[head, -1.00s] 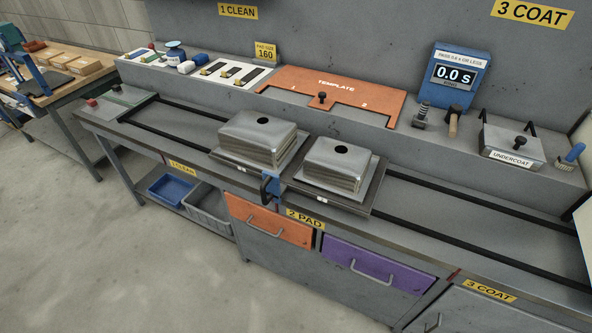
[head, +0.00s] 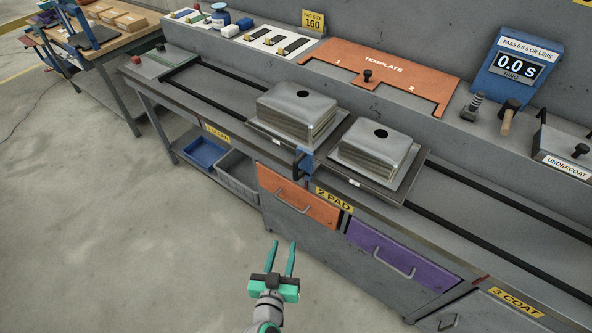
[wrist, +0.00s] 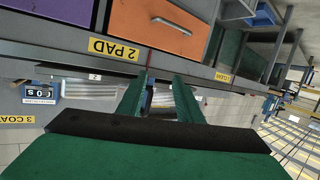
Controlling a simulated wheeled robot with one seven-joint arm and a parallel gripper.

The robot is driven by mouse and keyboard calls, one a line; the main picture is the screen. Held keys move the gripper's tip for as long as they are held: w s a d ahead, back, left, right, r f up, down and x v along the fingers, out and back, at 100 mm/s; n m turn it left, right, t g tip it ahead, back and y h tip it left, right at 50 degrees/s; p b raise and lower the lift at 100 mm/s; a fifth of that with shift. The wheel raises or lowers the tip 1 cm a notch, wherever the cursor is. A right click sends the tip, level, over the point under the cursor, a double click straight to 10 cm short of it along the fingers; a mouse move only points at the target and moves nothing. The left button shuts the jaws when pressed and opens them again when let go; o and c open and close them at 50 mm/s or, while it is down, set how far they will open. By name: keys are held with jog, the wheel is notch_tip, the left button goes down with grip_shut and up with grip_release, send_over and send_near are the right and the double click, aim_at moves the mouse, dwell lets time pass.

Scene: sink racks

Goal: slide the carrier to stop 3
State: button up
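The carrier (head: 410,181) is a dark base of two plates on the bench rails, each bearing an upturned steel sink, the left one (head: 297,112) and the right one (head: 377,151). A blue handle or clamp (head: 303,161) sits at its front edge between the plates. The carrier stands above the yellow 2 PAD label (head: 334,200), left of the 3 COAT label (head: 516,301). My gripper (head: 281,245) is open and empty, in front of the bench and below the blue handle. In the wrist view, my green fingers (wrist: 158,82) are apart, pointing toward the bench front.
Two black rails (head: 500,212) run along the bench, clear right of the carrier. An orange drawer (head: 298,198) and a purple drawer (head: 385,256) with protruding handles are below. The orange template (head: 390,76) and the timer (head: 517,65) stand behind. The floor in front is open.

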jog(key=w+r+m+h, duration=0.1)
jog(key=w+r+h, duration=0.1)
jog(key=w+r, duration=0.3)
jog(key=m+t+h, duration=0.1)
jog(key=m+h, duration=0.2)
send_near(295, 172)
jog(key=x, duration=1)
jog(key=shift+w, duration=0.25)
jog(key=shift+w+d, duration=0.15)
jog(key=shift+d, duration=0.05)
jog(key=shift+a, duration=0.1)
grip_shut()
